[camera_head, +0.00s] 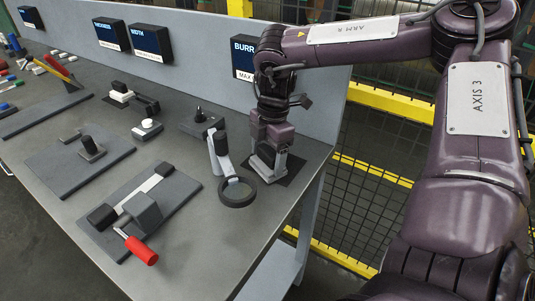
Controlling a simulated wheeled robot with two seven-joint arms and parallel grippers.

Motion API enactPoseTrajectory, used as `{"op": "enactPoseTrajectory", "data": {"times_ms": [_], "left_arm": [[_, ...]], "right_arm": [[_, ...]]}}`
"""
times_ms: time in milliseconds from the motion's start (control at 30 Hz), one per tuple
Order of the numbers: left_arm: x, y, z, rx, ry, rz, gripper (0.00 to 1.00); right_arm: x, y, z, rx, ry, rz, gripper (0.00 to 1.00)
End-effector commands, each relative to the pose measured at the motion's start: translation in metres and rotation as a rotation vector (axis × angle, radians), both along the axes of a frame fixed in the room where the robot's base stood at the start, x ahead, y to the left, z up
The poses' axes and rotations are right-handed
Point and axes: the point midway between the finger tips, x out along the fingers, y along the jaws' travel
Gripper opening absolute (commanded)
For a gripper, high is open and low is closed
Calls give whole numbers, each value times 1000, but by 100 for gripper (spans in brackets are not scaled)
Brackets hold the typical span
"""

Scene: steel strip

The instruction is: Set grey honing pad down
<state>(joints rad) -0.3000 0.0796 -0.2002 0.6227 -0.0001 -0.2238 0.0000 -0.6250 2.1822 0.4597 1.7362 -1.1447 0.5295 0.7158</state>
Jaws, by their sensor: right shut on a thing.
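My right gripper (268,160) reaches down at the right end of the grey bench (175,250), just above or at a dark square mat (293,171). It is shut on a small grey block, which I take for the grey honing pad (262,166). The fingers hide most of the pad, and I cannot tell whether it touches the mat. My left gripper is not in view.
A ring magnifier (237,192) on a jointed stand is close to the left of the gripper. A red-handled fixture (140,212) sits on a plate further left. A display marked BURR (245,60) is on the back panel. Yellow-railed mesh fencing (375,170) stands to the right.

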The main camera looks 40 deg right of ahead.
Motion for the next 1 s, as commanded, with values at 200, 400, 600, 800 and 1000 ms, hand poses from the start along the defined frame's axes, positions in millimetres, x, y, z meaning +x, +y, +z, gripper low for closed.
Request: {"op": "enactPoseTrajectory", "data": {"times_ms": [200,400,600,800,1000], "left_arm": [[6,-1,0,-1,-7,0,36],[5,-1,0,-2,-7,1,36],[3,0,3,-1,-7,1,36],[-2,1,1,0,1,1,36],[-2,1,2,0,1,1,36]], "right_arm": [[0,0,-1,0,1,0,98],[0,0,-1,0,1,0,98],[1,-1,8,-1,-2,0,98],[1,-5,46,-3,-5,0,98],[0,-11,88,-3,-3,-1,98]]}}
